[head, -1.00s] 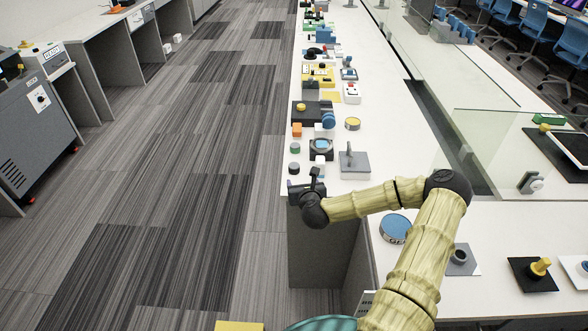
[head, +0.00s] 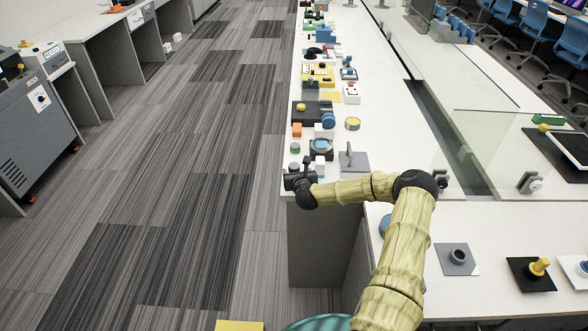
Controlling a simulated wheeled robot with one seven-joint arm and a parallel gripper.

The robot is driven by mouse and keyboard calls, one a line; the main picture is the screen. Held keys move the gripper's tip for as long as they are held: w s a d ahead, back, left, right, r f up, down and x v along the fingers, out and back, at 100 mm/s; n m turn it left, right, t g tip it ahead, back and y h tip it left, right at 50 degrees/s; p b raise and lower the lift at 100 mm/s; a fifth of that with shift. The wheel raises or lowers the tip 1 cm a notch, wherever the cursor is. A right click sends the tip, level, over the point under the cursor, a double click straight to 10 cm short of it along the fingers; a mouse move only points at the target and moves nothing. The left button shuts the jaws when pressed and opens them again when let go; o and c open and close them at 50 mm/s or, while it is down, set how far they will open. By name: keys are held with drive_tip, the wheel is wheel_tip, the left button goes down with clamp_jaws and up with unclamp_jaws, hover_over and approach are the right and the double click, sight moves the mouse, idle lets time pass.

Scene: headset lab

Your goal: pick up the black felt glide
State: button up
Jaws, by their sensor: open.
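A small dark round thing (head: 293,166), which looks like the black felt glide, lies near the left edge of the long white counter (head: 338,183). It shows only as a few dark pixels just beyond my gripper. My gripper (head: 297,178) is open and low over the counter's near left corner, very close to the dark thing and on its near side. The black jaws partly merge with it in the picture. I cannot tell whether they touch it or stand around it.
A grey-green cylinder (head: 295,148), a white cube (head: 320,163) and a blue-topped black block (head: 321,147) stand close by. A grey plate with an upright lever (head: 354,160) is to the right. The counter's left edge drops to the floor (head: 200,220).

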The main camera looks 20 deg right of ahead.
sight(295, 168)
drive_tip(key=shift+w, duration=0.1)
drive_tip(key=shift+p+x, duration=0.35)
drive_tip(key=shift+x, duration=2.15)
drive_tip(key=shift+c, duration=0.3)
drive_tip(key=c, duration=1)
